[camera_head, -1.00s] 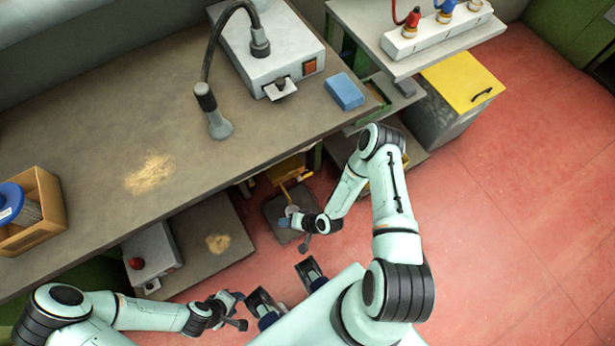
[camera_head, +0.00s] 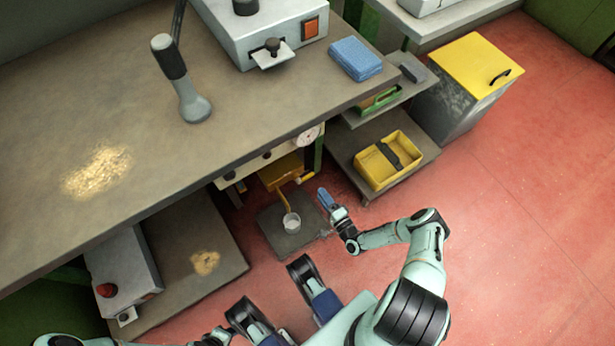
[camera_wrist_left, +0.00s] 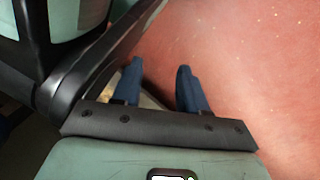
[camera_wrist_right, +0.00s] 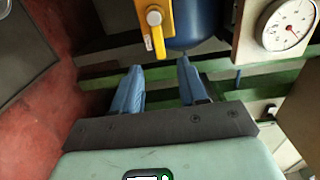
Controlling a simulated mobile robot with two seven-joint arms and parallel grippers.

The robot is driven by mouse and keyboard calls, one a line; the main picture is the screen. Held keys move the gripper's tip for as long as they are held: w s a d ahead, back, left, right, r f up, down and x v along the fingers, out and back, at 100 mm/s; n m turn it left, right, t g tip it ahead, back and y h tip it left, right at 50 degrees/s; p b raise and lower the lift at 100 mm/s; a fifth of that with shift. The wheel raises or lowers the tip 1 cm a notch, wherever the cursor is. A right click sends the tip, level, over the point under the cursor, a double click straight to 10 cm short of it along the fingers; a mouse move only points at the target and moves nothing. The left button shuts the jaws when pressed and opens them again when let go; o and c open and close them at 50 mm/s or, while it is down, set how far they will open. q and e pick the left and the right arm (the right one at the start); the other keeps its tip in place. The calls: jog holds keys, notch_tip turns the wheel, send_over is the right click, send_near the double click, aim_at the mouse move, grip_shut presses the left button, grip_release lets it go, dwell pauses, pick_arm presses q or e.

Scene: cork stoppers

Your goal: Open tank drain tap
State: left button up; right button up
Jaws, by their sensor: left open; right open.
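The drain tap (camera_head: 305,178) is a small yellow lever under the bench edge, beside a yellow spout. In the right wrist view the yellow tap (camera_wrist_right: 156,30) with a pale round pivot is at the top, in front of a blue rounded tank (camera_wrist_right: 195,25). My right gripper (camera_head: 325,198) is open and empty, right of the cup and apart from the tap. In its wrist view the right gripper (camera_wrist_right: 160,85) points toward the tap. My left gripper (camera_wrist_left: 158,88) is open and empty over the floor.
The bench top (camera_head: 130,110) overhangs the tap. A dial gauge (camera_wrist_right: 287,25) is beside the tank. A yellow bin (camera_head: 388,160) sits on a low shelf to the right. A grey box with a red button (camera_head: 120,275) is at left. The red floor at right is clear.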

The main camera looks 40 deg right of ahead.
aim_at(308, 175)
jog(key=w, duration=0.3)
jog(key=w+b, duration=0.1)
jog(key=w, duration=0.3)
jog(key=w+d+b, duration=0.1)
jog(key=w, duration=0.2)
jog(key=shift+w, duration=0.25)
pick_arm(q)
jog(key=s+f+g, duration=0.1)
jog(key=s+f, duration=0.1)
jog(key=s, duration=0.3)
jog(key=shift+s+a+f+g, duration=0.15)
jog(key=shift+a+f+g, duration=0.15)
jog(key=shift+f+g, duration=0.1)
pick_arm(e)
grip_shut()
